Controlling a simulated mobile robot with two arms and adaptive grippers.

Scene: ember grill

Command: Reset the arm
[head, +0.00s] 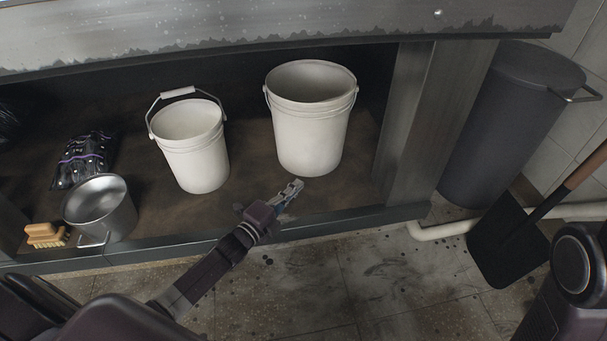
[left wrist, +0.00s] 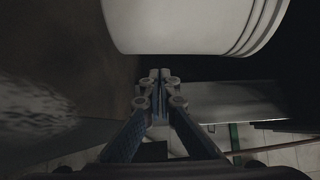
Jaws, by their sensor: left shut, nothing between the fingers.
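My left gripper (head: 290,194) reaches in from the left over the front edge of the low shelf (head: 190,228). It is shut and empty, just in front of the larger white bucket (head: 308,135). In the left wrist view the shut fingers (left wrist: 160,78) point at the space below the white bucket (left wrist: 185,25), which fills the top of the picture. I cannot tell whether they touch it. My right gripper is not in view.
A smaller white bucket (head: 195,155), a metal pot (head: 100,205), a brush (head: 46,235) and a dark bag (head: 85,160) are on the shelf. A post (head: 420,125), a grey bin (head: 500,130) and a black shovel (head: 507,240) stand at right. The floor (head: 370,290) in front is clear.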

